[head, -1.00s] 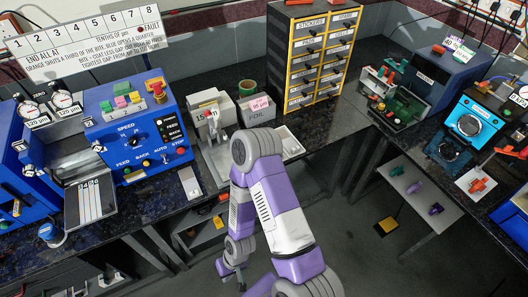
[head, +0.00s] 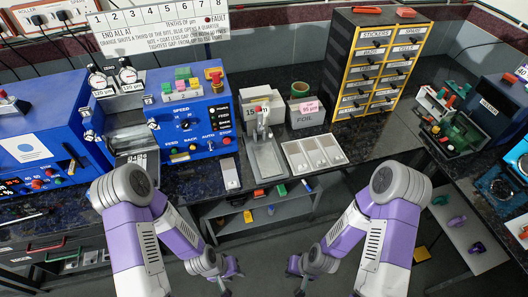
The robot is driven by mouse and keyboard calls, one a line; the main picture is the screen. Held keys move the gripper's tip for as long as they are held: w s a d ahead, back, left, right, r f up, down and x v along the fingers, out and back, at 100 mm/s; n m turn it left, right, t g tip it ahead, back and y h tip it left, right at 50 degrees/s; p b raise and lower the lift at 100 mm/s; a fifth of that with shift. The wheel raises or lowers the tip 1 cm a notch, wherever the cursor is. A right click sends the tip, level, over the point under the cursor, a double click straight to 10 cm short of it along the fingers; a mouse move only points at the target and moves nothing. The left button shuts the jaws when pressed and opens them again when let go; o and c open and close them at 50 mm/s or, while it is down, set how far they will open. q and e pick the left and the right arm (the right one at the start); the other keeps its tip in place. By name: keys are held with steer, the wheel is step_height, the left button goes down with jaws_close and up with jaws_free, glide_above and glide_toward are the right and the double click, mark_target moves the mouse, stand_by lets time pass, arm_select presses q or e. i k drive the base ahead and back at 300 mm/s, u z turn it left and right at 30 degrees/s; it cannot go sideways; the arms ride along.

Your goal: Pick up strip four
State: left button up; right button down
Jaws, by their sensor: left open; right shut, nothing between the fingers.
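Pale strips with small dark print lie on the metal plate (head: 140,157) before the blue rolling machine (head: 190,120) in the head view. The print is too small to read, so I cannot tell which is strip four. My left arm hides part of that plate. My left gripper (head: 232,268) is open and empty, low in front of the bench. My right gripper (head: 293,267) is shut and empty, to its right at a similar height. Both are well apart from the strips.
A white divided tray (head: 287,148) and a small press (head: 262,145) stand right of the machine. A foil box (head: 306,116) and a yellow-edged drawer cabinet (head: 345,60) are behind. A lower shelf (head: 235,226) sits under the bench. Dark bench right of the tray is clear.

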mark_target(231, 179)
steer(key=z, duration=2.75)
steer(key=k, duration=1.9)
steer(key=u, duration=2.4)
steer(key=i, duration=0.5)
steer(key=u, duration=0.1)
